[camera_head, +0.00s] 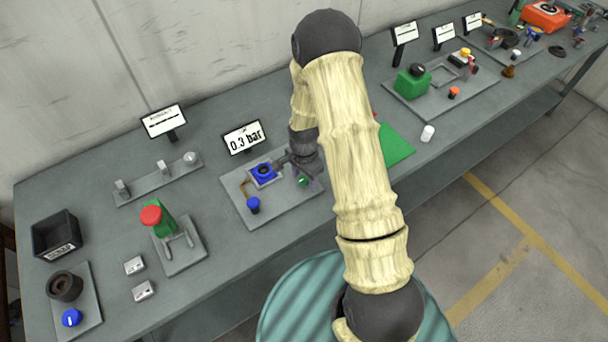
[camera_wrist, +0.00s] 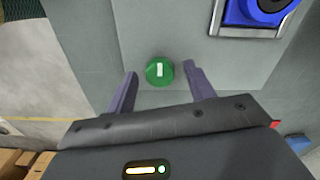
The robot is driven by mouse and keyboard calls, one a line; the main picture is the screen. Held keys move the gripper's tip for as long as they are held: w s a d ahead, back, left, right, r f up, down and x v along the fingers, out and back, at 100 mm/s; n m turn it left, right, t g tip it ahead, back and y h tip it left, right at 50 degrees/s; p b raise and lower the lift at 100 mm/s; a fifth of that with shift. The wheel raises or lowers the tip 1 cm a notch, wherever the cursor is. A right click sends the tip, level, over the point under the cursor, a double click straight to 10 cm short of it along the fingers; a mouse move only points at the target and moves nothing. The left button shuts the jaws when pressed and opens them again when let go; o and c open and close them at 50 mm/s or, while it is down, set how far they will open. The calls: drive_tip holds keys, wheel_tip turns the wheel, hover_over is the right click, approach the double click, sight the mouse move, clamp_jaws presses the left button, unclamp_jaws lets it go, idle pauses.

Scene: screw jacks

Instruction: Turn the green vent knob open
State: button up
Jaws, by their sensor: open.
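The green vent knob (camera_wrist: 159,71) is round with a white bar mark, which runs up and down in the wrist view. It sits near the edge of a grey base plate (camera_head: 237,186). In the head view the knob (camera_head: 303,182) shows just below my gripper (camera_head: 300,172). In the wrist view my gripper (camera_wrist: 162,78) is open, with one finger on each side of the knob and a gap on both sides. I cannot tell how far the fingertips are above the plate. My arm hides part of the plate's right side.
On the same plate are a blue square part (camera_head: 263,172) and a blue knob (camera_head: 253,205). A display (camera_head: 244,138) behind reads 0.3 bar. A green sheet (camera_head: 397,146) and white cylinder (camera_head: 428,133) lie right of my arm.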

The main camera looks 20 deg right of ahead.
drive_tip(key=c, duration=1)
drive_tip(key=shift+n, duration=0.5)
drive_tip(key=n+b, duration=0.1)
drive_tip(key=n, duration=0.2)
drive_tip(key=shift+n+b, duration=0.3)
drive_tip(key=shift+b, duration=0.1)
drive_tip(key=n+b, duration=0.1)
drive_tip(key=n, duration=0.8)
drive_tip(key=shift+b, duration=0.3)
drive_tip(key=n, duration=0.4)
drive_tip(key=shift+a, duration=0.1)
drive_tip(key=shift+n, duration=0.3)
